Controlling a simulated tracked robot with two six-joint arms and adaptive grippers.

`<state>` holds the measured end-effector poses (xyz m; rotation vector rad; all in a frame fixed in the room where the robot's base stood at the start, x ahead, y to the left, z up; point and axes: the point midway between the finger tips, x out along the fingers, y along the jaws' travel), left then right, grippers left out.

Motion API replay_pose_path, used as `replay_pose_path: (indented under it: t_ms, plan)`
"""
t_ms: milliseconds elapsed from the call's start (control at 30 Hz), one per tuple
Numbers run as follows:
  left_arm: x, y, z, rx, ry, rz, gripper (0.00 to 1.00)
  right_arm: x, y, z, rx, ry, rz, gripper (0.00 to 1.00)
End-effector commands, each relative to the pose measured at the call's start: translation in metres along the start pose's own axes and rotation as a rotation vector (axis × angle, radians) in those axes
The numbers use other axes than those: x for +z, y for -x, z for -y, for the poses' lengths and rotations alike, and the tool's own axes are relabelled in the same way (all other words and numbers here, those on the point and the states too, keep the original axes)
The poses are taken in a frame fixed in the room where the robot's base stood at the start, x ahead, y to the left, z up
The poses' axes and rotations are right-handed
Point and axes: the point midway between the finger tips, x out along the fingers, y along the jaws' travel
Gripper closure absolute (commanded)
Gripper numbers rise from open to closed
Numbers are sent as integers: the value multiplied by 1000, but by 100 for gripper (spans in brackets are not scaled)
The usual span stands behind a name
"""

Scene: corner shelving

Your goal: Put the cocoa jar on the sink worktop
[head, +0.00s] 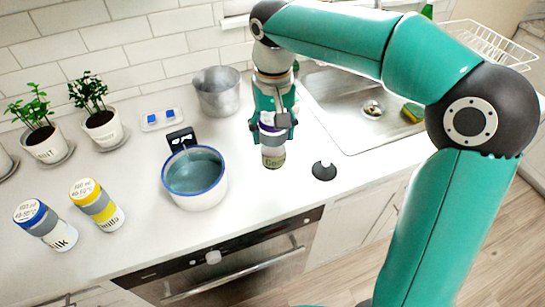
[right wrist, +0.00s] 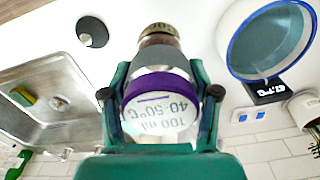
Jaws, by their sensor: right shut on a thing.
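The cocoa jar (head: 273,158) has a purple-rimmed white lid, a grey band and an olive label. My right gripper (head: 271,122) points down and is shut on its upper part. In the right wrist view the jar (right wrist: 158,88) sits between both fingers, lid towards the camera. It looks upright at the worktop, left of the sink; I cannot tell whether its base touches. The white worktop (head: 240,228) runs up to the steel sink (head: 350,125), which also shows in the right wrist view (right wrist: 60,85). My left gripper is not in view.
A blue-rimmed pot of liquid (head: 195,200) stands left of the jar, with a small black display behind it. A metal pot (head: 217,100) is behind. A black round piece (head: 323,171) lies right of the jar. Two jars (head: 97,207) and potted plants stand left.

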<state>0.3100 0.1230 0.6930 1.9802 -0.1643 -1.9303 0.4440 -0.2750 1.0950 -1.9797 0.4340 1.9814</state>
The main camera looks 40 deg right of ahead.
Motion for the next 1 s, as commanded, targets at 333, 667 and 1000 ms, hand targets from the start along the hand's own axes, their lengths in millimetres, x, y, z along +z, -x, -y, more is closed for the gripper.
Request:
replay_pose_path:
  t_ms: [333, 667, 1000]
  plan:
    - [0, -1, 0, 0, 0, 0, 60, -1, -42, 0, 0, 0, -1, 93]
    - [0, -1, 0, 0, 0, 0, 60, -1, -81, 0, 0, 0, -1, 93]
    - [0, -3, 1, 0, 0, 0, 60, -1, -84, 0, 0, 1, -2, 93]
